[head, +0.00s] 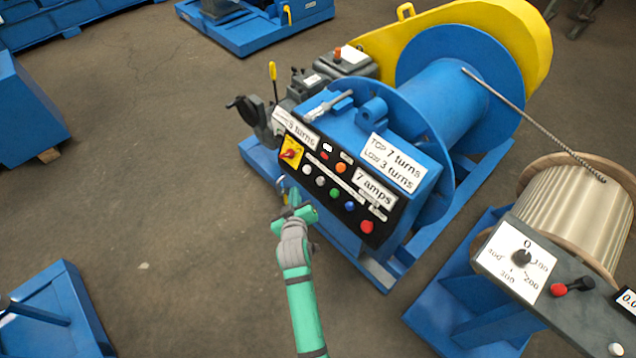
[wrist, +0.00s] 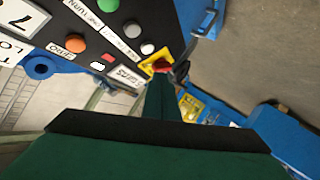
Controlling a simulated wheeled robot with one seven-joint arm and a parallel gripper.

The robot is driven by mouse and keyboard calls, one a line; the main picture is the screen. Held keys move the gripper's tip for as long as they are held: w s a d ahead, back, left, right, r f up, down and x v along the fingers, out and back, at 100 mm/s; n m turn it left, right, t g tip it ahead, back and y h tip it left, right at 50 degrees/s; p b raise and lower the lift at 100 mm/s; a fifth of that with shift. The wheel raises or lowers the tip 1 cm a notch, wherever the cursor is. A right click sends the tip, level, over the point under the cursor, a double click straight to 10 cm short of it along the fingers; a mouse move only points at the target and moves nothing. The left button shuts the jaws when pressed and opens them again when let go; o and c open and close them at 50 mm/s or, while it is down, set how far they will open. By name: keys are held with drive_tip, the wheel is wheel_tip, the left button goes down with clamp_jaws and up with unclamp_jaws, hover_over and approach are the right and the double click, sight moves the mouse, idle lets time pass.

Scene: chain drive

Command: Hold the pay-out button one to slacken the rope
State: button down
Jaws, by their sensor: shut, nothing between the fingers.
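A blue winch (head: 345,125) carries a sloped black control panel (head: 322,210) with several round buttons. The rope (head: 535,125) runs straight from the blue drum to a wooden reel. My gripper (head: 290,196) is shut and empty, in front of the panel's lower left. In the wrist view its tip (wrist: 161,82) overlaps the red rotary knob (wrist: 161,65); contact cannot be told.
The red rotary knob sits on a yellow plate (head: 291,153) at the panel's left end. A red button (head: 368,227) is at its lower right. The reel stand (head: 450,285) with a dial (head: 521,258) stands at the right. Open floor (head: 160,210) lies to the left.

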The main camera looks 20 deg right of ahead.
sight(321, 181)
drive_tip(key=w+d+f, duration=0.2)
drive_tip(key=d+f, duration=0.2)
drive_tip(key=d, duration=0.3)
drive_tip(key=shift+w+d, duration=0.2)
drive_tip(key=shift+w, duration=0.2)
drive_tip(key=shift+d, duration=0.1)
idle(1.9)
drive_tip(key=shift+w+d+f, duration=0.1)
drive_tip(key=shift+w+d, duration=0.1)
drive_tip(key=shift+w+d+f, duration=0.15)
drive_tip(key=shift+d+f, duration=0.15)
drive_tip(key=shift+d, duration=0.2)
idle(1.9)
drive_tip(key=shift+a, duration=0.1)
idle(1.3)
drive_tip(key=shift+s+a+r, duration=0.3)
drive_tip(key=shift+a+r, duration=0.15)
drive_tip(key=shift+a, duration=0.4)
